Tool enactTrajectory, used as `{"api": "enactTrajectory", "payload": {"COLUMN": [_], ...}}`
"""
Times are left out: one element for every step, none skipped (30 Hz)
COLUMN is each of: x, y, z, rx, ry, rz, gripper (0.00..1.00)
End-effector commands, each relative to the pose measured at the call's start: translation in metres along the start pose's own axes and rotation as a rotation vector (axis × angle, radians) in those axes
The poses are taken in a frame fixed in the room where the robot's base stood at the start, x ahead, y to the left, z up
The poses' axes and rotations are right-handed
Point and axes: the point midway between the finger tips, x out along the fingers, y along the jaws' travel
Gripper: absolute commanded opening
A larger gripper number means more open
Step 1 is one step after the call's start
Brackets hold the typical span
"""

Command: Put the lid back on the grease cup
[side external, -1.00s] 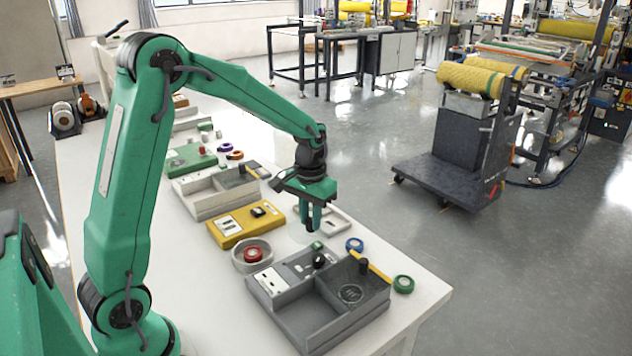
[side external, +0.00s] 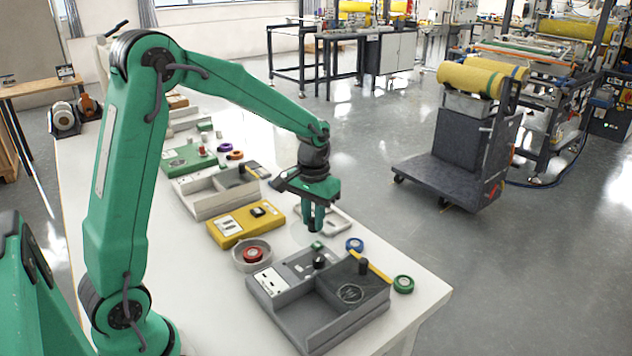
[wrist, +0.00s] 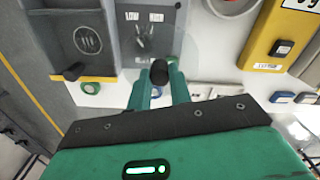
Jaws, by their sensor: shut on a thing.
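My gripper (side external: 315,228) is above the right part of the white bench, fingers pointing down. In the wrist view my gripper (wrist: 160,84) is shut on the black knob of a clear, round lid (wrist: 187,45). The lid is see-through and its outline is faint; it is held in the air, apart from any cup. A pale round cup (side external: 238,262) with a red round thing inside stands open on the bench, left of and nearer than my gripper. I take it as the grease cup. Its edge shows at the top of the wrist view (wrist: 232,5).
A grey divided tray (side external: 288,323) stands in front of my gripper, with a yellow bar (side external: 372,266) at its right. A yellow box (side external: 236,230) is left. Blue (side external: 355,244) and green (side external: 403,284) rolls lie near the right edge. A pale frame (side external: 338,222) lies behind.

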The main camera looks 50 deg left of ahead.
Motion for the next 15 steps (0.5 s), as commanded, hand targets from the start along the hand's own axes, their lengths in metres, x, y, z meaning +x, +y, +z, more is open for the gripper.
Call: {"api": "enactTrajectory", "payload": {"x": [0.000, 0.000, 0.000, 0.000, 0.000, 0.000, 0.001, 0.001, 0.001, 0.001, 0.001, 0.001, 0.002, 0.002, 0.002], "y": [-0.002, -0.004, -0.006, -0.009, -0.011, -0.015, -0.018, -0.021, -0.026, -0.029, -0.033, -0.039, -0.043, -0.047, -0.053], "z": [0.001, 0.001, 0.002, 0.002, 0.003, 0.004, 0.005, 0.006, 0.007, 0.009, 0.010, 0.012, 0.013, 0.015, 0.017], "rx": [-0.017, -0.031, -0.054, -0.074, -0.098, -0.132, -0.160, -0.192, -0.238, -0.276, -0.314, -0.368, -0.410, -0.453, -0.512], "ry": [0.000, 0.001, 0.001, 0.001, 0.001, 0.001, 0.000, 0.000, -0.001, 0.000, 0.000, 0.001, 0.001, 0.001, 0.001], "rz": [0.000, 0.000, 0.000, 0.000, 0.000, 0.000, 0.000, 0.000, 0.000, 0.000, 0.000, 0.000, 0.000, 0.000, 0.000], "gripper": [0.00, 0.00, 0.00, 0.00, 0.00, 0.00, 0.00, 0.00, 0.00, 0.00, 0.00, 0.00, 0.00, 0.00, 0.00]}}
